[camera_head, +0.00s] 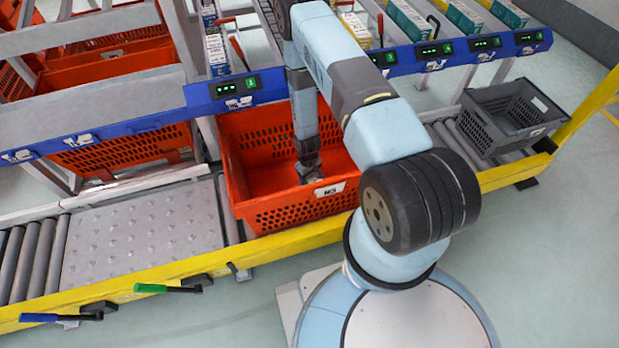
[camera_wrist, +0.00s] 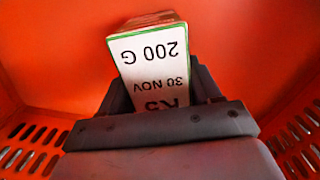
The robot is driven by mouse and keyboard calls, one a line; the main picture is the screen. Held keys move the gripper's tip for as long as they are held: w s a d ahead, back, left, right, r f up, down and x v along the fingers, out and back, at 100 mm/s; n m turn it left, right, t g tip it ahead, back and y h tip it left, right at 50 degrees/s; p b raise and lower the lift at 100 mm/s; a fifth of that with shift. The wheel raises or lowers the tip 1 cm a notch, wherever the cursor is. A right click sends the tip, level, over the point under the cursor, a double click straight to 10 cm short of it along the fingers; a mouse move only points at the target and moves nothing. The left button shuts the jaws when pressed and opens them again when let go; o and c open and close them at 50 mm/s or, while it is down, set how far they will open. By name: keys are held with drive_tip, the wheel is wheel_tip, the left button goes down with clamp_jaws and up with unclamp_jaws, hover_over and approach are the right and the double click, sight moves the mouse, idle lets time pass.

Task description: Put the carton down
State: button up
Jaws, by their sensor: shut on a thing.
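My gripper (camera_head: 309,172) reaches down into the orange tote (camera_head: 300,211) marked M3 on the conveyor. In the wrist view my gripper (camera_wrist: 162,95) is shut on a carton (camera_wrist: 150,54), with one dark finger on each side of it. The carton is white with a green edge and printed text reading "200 G" and "30 NOV", upside down in the picture. Orange tote walls (camera_wrist: 50,50) surround it there. The carton's lower end is hidden, and I cannot tell whether it touches the tote floor. In the head view the carton is hidden by my gripper and arm.
A grey crate (camera_head: 478,132) stands on the rollers to the right. A blue rail (camera_head: 290,92) with green displays and racked cartons (camera_head: 408,20) runs behind the tote. Left of the tote is a bare metal conveyor plate (camera_head: 145,233). A yellow rail (camera_head: 200,265) runs along the front.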

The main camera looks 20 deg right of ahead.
drive_tip(key=shift+f, duration=0.25)
drive_tip(key=o, duration=1.3)
drive_tip(key=shift+r, duration=0.15)
